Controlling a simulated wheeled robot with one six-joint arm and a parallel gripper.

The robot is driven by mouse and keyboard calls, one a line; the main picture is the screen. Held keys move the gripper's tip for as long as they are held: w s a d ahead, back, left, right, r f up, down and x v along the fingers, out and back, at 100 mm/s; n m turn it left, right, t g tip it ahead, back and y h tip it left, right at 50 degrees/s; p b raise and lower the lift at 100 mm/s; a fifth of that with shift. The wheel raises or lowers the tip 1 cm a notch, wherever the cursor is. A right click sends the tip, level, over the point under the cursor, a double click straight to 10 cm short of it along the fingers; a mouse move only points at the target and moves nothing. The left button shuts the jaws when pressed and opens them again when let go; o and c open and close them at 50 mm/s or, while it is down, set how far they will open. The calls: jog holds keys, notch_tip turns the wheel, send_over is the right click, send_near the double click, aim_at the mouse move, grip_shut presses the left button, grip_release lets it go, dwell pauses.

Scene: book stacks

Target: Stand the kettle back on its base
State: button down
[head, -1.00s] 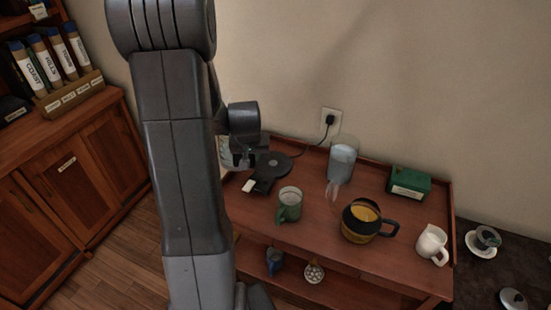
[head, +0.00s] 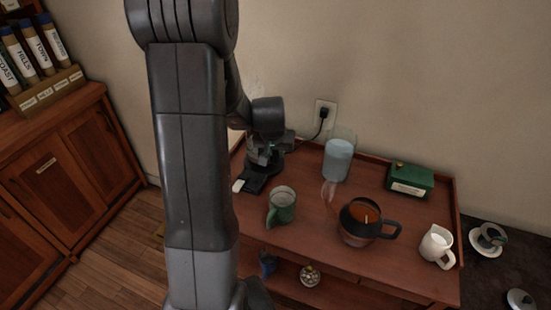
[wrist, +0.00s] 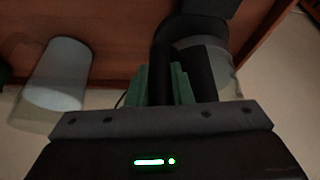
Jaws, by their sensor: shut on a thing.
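My gripper (head: 264,150) is at the back left of the wooden cart top. In the wrist view its green-edged fingers (wrist: 162,85) are shut on the kettle's black handle (wrist: 161,58). The kettle (wrist: 219,67), clear-bodied with black parts, lies just beyond the fingers. In the head view it is mostly hidden by the gripper, over the base's round part. The black base (head: 254,181) lies flat on the cart, with a pale tab at its front left. I cannot tell whether the kettle touches the base.
A clear pitcher of bluish water (head: 338,160) stands right of the base. A glass pot of amber drink (head: 358,224), white jug (head: 435,246) and green box (head: 411,181) stand farther right. A raised rim edges the cart; a wall socket (head: 324,114) is behind.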

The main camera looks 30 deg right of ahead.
jog(key=shift+f, duration=1.55)
jog(key=shift+f, duration=0.2)
jog(key=c, duration=1.3)
grip_release()
jog(key=shift+s+a+r, duration=0.1)
jog(key=shift+r, duration=0.45)
jog(key=v, duration=1.1)
jog(key=shift+s+a, duration=0.1)
